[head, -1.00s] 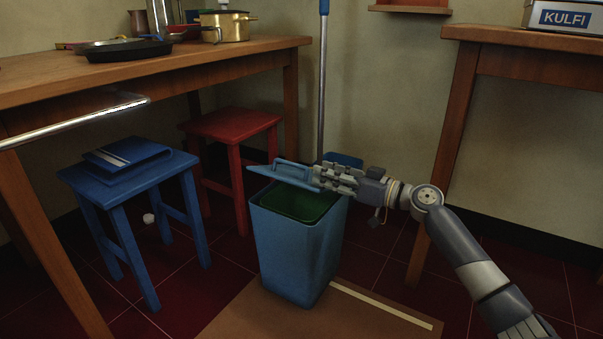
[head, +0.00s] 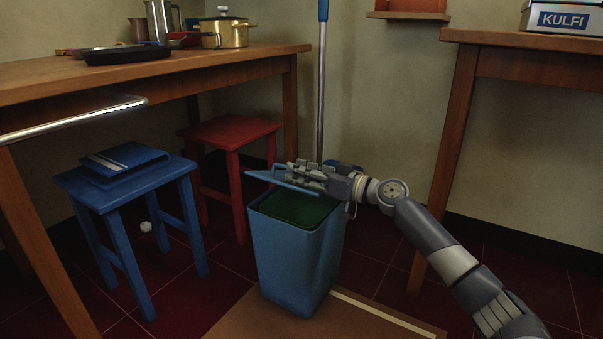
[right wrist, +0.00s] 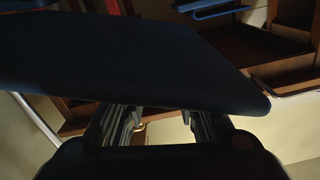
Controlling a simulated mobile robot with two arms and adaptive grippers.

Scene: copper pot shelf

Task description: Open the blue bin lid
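The blue bin (head: 292,262) stands on the floor with its mouth uncovered at the front, showing a dark green inside (head: 302,208). Its blue lid (head: 283,184) is raised and tilted above the mouth, seen nearly edge-on. My right gripper (head: 300,172) lies along the upper side of the lid, with its fingers over the handle area, which they mostly hide. In the right wrist view the lid is a large dark panel (right wrist: 150,60) across the fingers. The fingers (right wrist: 160,125) stand apart with a gap between them. My left gripper is not in view.
A blue stool (head: 130,180) holding a blue folder (head: 124,161) and a red stool (head: 232,132) stand left of the bin. A wooden table (head: 200,68) with cookware is above them. A blue-topped pole (head: 322,80) stands behind the bin. Another table (head: 520,40) is at right.

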